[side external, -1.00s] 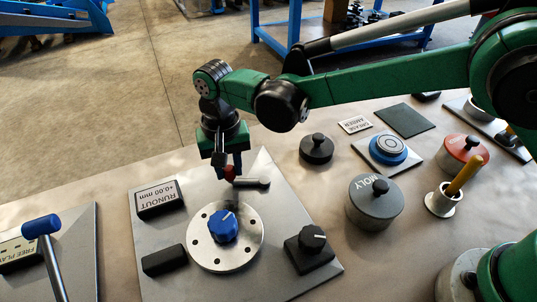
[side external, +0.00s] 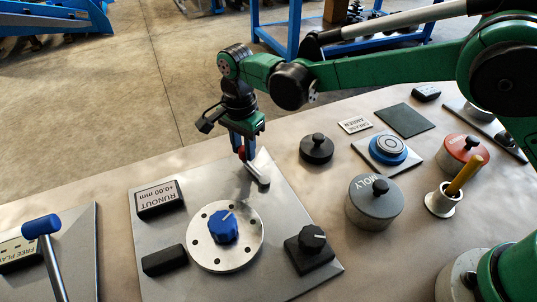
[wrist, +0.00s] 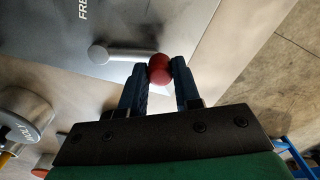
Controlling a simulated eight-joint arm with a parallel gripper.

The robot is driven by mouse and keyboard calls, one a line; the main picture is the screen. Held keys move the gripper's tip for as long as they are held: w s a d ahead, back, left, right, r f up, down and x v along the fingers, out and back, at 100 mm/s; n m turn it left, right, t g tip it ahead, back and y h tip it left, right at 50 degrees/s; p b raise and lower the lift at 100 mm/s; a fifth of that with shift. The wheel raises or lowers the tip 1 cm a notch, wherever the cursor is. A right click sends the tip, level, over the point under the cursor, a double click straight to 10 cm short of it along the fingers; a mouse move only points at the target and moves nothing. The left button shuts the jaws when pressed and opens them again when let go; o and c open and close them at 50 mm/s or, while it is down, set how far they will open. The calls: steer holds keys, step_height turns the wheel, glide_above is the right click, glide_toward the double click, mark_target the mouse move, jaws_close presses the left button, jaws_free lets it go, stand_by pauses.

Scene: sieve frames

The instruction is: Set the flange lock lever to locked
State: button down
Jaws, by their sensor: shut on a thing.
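The flange lock lever (side external: 255,173) is a short grey bar with a red ball knob (side external: 241,153) on its end. It sits near the back corner of the grey plate (side external: 290,215), slanting from its pivot at lower right up to the knob. My gripper (side external: 242,150) is shut on the red knob from above. In the wrist view the red knob (wrist: 159,69) sits between the two blue fingertips (wrist: 160,72), with the lever's round grey pivot (wrist: 98,53) to the left. Part of a "FRE" marking shows on the plate there; the rest is cut off.
The plate also bears a round flange (side external: 207,257) with a blue knob, a black dial (side external: 311,240), a RUNOUT display (side external: 157,198) reading +0.00 mm and a black block (side external: 165,260). A MOLY tin (side external: 374,207) and a black-knobbed disc (side external: 316,149) stand right of the plate.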

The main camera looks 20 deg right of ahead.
steer(key=shift+w+d+m, duration=0.1)
steer(key=shift+d+m, duration=0.4)
steer(key=shift+m, duration=0.4)
steer(key=c, duration=0.6)
jaws_free()
steer(key=shift+r, duration=0.1)
step_height(320, 180, up, 6)
steer(key=shift+f, duration=0.25)
